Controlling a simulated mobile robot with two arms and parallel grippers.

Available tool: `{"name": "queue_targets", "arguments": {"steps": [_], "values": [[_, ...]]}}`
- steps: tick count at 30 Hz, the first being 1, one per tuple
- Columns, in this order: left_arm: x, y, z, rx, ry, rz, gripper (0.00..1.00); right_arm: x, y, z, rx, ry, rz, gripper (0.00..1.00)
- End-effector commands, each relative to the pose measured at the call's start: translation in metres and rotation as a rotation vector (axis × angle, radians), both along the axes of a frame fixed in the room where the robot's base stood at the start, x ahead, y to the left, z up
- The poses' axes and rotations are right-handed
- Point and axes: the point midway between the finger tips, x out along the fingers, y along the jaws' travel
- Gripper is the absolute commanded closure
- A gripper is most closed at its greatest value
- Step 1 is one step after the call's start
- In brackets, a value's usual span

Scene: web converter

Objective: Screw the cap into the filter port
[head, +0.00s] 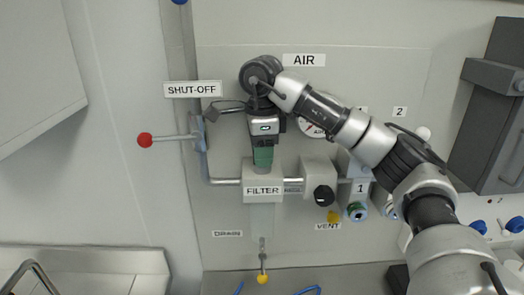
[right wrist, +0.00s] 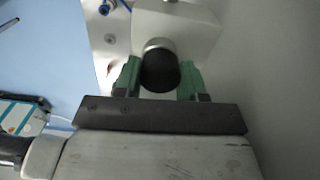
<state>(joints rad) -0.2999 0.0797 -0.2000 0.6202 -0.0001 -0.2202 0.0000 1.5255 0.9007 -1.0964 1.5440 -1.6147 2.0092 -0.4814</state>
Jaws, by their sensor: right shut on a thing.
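The filter (head: 262,219) is a pale block on the wall panel, with a FILTER label and a clear bowl below. My right gripper (head: 263,160) points down at its top, and its green fingers hide the port in the head view. In the right wrist view, my right gripper (right wrist: 160,78) is shut on a black round cap (right wrist: 160,72), one green finger on each side. A silver ring (right wrist: 158,44) shows right beside the cap, against the pale filter block (right wrist: 195,22). I cannot tell whether the cap is seated in the port. My left gripper is not in view.
The shut-off lever with a red ball (head: 145,140) stands left of the gripper. Right of the filter are a black knob (head: 323,196), a yellow vent handle (head: 333,216) and a gauge (head: 311,127) partly behind my arm. A yellow drain handle (head: 263,279) hangs below.

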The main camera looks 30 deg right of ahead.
Motion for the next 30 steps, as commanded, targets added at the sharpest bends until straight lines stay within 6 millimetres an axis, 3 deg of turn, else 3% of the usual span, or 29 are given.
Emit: {"name": "queue_targets", "arguments": {"steps": [6,17,25,30], "values": [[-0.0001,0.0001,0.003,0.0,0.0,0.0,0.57,0.0,0.0001,0.0004,0.0,0.0,-0.229,0.92],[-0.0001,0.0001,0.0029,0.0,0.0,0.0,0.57,0.0,0.0001,0.0,0.0,0.0,-0.272,0.92],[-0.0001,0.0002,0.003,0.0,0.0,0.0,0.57,0.0,0.0,-0.0002,0.0,0.0,-0.542,0.92],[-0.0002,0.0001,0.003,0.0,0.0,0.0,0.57,0.0,0.0,-0.0003,0.0,0.0,-0.616,0.92]]}}
